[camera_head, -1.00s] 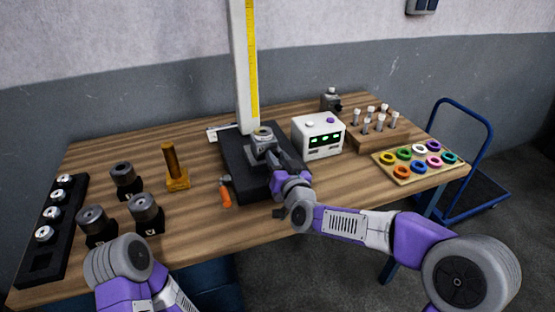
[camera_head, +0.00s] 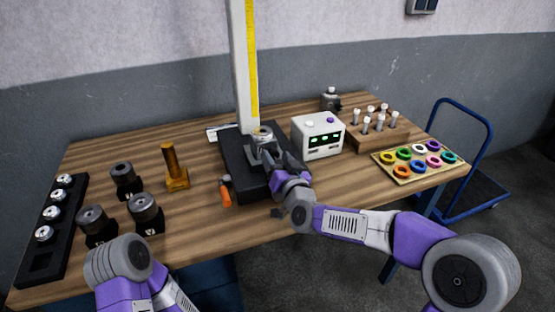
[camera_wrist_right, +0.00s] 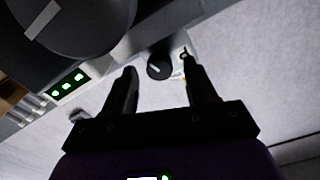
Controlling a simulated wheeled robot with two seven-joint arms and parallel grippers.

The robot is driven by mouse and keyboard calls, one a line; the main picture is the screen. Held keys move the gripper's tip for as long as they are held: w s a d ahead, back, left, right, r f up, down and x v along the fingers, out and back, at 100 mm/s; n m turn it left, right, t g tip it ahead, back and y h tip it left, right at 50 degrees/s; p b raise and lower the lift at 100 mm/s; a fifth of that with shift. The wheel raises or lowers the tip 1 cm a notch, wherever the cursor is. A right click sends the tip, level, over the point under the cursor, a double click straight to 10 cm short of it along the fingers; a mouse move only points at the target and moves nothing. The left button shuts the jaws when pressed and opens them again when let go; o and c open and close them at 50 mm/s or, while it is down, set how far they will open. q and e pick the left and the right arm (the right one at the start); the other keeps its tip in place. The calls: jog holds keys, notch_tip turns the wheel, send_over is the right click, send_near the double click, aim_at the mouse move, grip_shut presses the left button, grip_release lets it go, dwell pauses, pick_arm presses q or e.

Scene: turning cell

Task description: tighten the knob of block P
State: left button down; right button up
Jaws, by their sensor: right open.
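A grey block with a ring-shaped top (camera_head: 263,133) stands on the black base plate (camera_head: 232,160) by the tall white column. I cannot read a letter on it. My right gripper (camera_head: 258,153) is right at its near side, open; touching or apart cannot be told. In the right wrist view the two fingers (camera_wrist_right: 160,85) are apart, with nothing held between them. A small dark round knob with a white stripe (camera_wrist_right: 160,67) shows beyond the fingertips. A large dark round part with a white stripe (camera_wrist_right: 75,20) fills the upper left. My left gripper is out of view.
A white box with green lights (camera_head: 318,137) stands close to the right of my right gripper. An orange handle (camera_head: 225,196) is at the plate's left edge. Several dark blocks (camera_head: 145,213) and a brass post (camera_head: 177,178) stand at left. A ring tray (camera_head: 400,178) lies at right.

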jog(key=v, duration=0.7)
jog(key=shift+s+p, duration=0.25)
jog(key=shift+p, duration=0.2)
jog(key=shift+d, duration=0.1)
